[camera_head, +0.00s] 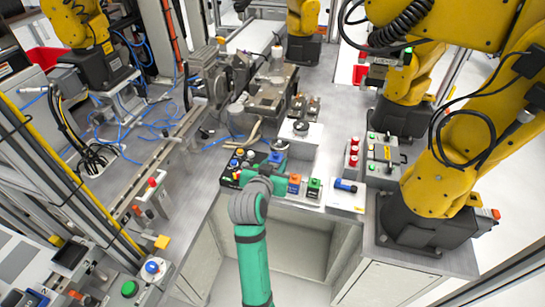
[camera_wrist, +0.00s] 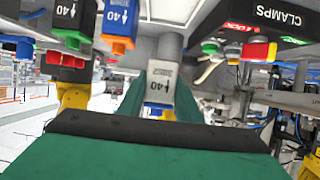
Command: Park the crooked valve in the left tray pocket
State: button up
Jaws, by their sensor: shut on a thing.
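My gripper (camera_head: 264,173) is over the front edge of the bench, beside a row of small coloured blocks. An orange block (camera_head: 295,183) and a green block (camera_head: 314,187) stand just right of my gripper. A blue block (camera_head: 278,159) is close behind it. I cannot clearly tell the tray pockets apart, and my gripper hides part of the area.
A black button box (camera_head: 236,165) stands left of my gripper. A white plate (camera_head: 345,203) with a blue and black part (camera_head: 345,186) lies to the right. Red buttons (camera_head: 352,155) and a large yellow arm (camera_head: 445,165) stand farther right.

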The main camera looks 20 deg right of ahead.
jog(key=shift+f, duration=3.4)
jog(key=shift+f, duration=0.5)
jog(key=o, duration=1.2)
jog(key=v, duration=1)
jog(key=shift+s+a+r, duration=0.1)
jog(key=shift+s+a, duration=0.15)
